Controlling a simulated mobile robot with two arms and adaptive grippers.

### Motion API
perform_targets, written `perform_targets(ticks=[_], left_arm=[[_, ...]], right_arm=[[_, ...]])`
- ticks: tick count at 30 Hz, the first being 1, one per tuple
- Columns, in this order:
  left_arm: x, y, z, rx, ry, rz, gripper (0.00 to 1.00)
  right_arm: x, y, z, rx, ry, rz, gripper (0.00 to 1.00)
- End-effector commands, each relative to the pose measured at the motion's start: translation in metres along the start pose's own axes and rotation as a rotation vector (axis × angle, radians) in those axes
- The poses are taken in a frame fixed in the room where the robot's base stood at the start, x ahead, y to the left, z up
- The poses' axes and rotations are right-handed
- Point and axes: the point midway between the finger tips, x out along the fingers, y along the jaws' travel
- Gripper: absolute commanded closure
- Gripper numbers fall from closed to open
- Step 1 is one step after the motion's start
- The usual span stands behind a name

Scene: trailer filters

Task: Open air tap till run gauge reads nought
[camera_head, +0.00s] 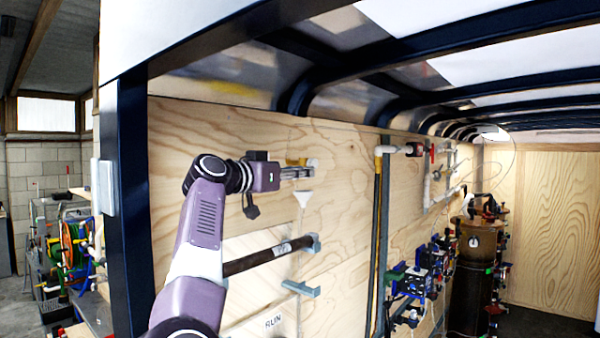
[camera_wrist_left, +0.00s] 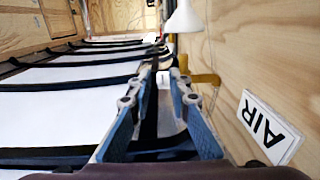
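My left gripper (camera_head: 298,172) is close to the plywood wall, beside a yellow fitting (camera_head: 296,162). In the left wrist view the gripper (camera_wrist_left: 163,72) shows two blue-padded fingers with a gap between them. The yellow fitting (camera_wrist_left: 206,79) reaches from the wall to behind the right-hand finger; I cannot tell whether they touch. A white sign reading AIR (camera_wrist_left: 268,126) is on the wall near it. A RUN label (camera_head: 273,322) is low on the wall in the head view. I cannot make out a readable run gauge. My right gripper is out of view.
A white cone (camera_head: 303,198) hangs just below the gripper. Blue valves (camera_head: 412,281) and a dark cylinder (camera_head: 474,275) stand farther right. Dark roof ribs run overhead.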

Motion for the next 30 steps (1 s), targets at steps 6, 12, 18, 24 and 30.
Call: perform_targets(ticks=[6, 12, 18, 24, 30], left_arm=[[0.000, 0.000, 0.000, 0.000, 0.000, 0.000, 1.00], [0.000, 0.000, 0.003, 0.000, 0.007, 0.000, 1.00], [0.002, 0.000, 0.014, 0.000, 0.091, 0.001, 1.00], [0.005, 0.000, 0.016, 0.000, 0.203, 0.002, 1.00], [0.006, -0.001, 0.015, 0.000, 0.247, -0.001, 1.00]], right_arm=[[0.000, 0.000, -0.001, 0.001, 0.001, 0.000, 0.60], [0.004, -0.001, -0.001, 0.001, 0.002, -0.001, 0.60], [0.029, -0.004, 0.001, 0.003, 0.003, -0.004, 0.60], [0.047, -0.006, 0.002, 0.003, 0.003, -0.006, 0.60], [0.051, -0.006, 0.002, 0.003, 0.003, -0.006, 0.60]])
